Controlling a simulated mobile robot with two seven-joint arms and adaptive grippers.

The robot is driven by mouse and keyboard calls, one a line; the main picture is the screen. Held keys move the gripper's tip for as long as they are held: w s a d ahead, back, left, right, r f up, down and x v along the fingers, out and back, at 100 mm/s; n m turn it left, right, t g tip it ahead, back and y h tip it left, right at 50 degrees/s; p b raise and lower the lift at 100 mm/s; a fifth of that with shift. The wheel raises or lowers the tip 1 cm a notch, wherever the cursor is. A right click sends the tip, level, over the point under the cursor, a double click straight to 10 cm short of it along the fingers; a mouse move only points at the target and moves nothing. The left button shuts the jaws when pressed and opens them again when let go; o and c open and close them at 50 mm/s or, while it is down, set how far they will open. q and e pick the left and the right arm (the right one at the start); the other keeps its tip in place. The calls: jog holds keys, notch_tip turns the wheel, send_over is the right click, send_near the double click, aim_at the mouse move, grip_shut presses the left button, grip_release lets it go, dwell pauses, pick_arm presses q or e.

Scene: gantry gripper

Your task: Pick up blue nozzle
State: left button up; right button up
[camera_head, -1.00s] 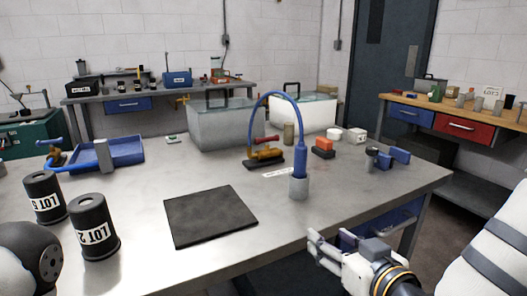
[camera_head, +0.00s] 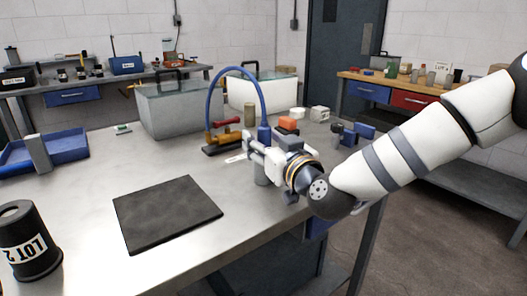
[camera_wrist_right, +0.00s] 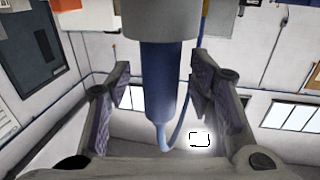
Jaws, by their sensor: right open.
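The blue nozzle (camera_head: 264,132) stands upright in a grey cylindrical holder (camera_head: 261,176) near the table's right front part. A blue hose arches from it to the left. My right gripper (camera_head: 257,151) is at the nozzle in the head view and hides its middle. In the right wrist view, which looks upside down, the nozzle (camera_wrist_right: 158,80) runs between the two spread fingers of the open gripper (camera_wrist_right: 161,92), with gaps on both sides. The holder (camera_wrist_right: 160,18) shows at the top there. My left gripper is out of view.
A brass fitting with a red handle (camera_head: 226,136) stands just left of the nozzle.

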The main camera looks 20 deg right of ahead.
jog(key=shift+r, duration=0.15)
grip_shut()
